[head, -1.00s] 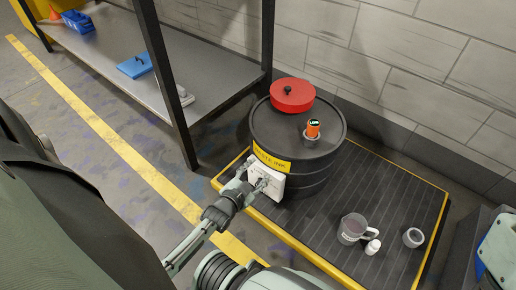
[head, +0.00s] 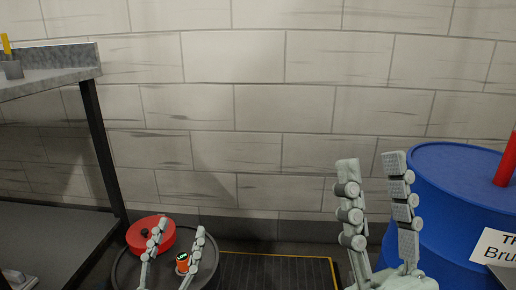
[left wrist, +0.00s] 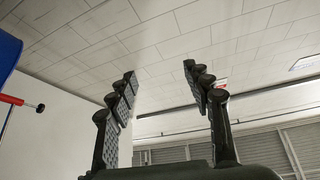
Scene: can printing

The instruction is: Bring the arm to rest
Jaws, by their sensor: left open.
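My left gripper (head: 178,230) points up at the bottom of the head view, in front of the black drum (head: 122,270). Its two fingers stand apart with nothing between them. It also shows open and empty in the left wrist view (left wrist: 160,73), with only wall and ceiling beyond. My right gripper (head: 371,160) points up right of the middle, larger in the picture. Its fingers are spread and empty, in front of the wall and just left of the blue drum (head: 440,200). Both palms are partly cut off or hidden.
The black drum carries a red lid (head: 158,233) and an orange-topped item (head: 183,262). A metal shelf (head: 50,72) with a grey cup (head: 12,68) stands at left. The blue drum at right has a red pipe (head: 506,160). A block wall (head: 235,90) closes the back.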

